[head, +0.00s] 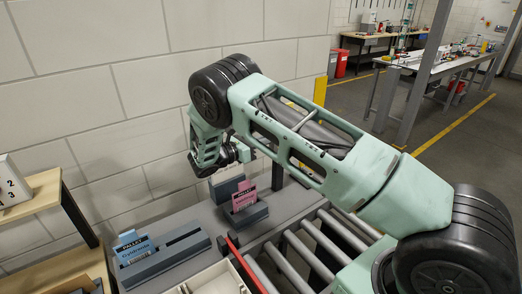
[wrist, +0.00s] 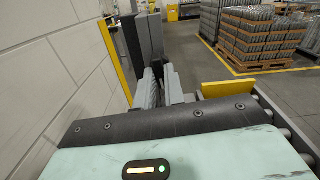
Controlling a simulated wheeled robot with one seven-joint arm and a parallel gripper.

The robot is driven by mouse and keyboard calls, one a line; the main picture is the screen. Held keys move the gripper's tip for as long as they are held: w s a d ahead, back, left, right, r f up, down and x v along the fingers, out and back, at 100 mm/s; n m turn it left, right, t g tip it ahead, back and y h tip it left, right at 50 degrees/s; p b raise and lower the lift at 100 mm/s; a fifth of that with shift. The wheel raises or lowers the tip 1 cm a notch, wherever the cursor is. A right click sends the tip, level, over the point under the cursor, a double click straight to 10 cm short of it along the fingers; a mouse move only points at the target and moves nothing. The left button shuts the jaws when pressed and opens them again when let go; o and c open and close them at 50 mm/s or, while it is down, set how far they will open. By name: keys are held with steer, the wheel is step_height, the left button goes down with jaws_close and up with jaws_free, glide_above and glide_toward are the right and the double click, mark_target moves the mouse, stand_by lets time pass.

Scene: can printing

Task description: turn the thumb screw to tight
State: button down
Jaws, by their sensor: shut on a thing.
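My gripper (wrist: 163,88) shows its ribbed grey fingers close together in the middle of the wrist view, pointing away toward grey upright parts. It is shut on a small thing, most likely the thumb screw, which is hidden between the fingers. In the head view my gripper (head: 240,153) is small and dark, near the wall above the far end of the grey bench. My own arm covers what lies beyond it there. The thumb screw's marks and how far it is turned cannot be seen.
A grey holder (head: 247,216) carries a pink pallet card (head: 244,196); another carries a blue card (head: 135,248). A roller conveyor (head: 308,250) runs beside them. The block wall (head: 110,90) is close on the left. Pallets of cans (wrist: 262,38) stand far off.

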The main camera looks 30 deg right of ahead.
steer(key=shift+f+m+b, duration=0.1)
steer(key=shift+m+b, duration=9.5)
steer(key=shift+b, duration=2.5)
steer(key=c, duration=1.5)
jaws_free()
steer(key=a+b, duration=0.1)
steer(key=a, duration=0.4)
steer(key=a+b, duration=0.1)
steer(key=a, duration=1.1)
steer(key=shift+s+a+b, duration=0.25)
steer(key=shift+s+b, duration=0.05)
steer(key=shift+b, duration=0.1)
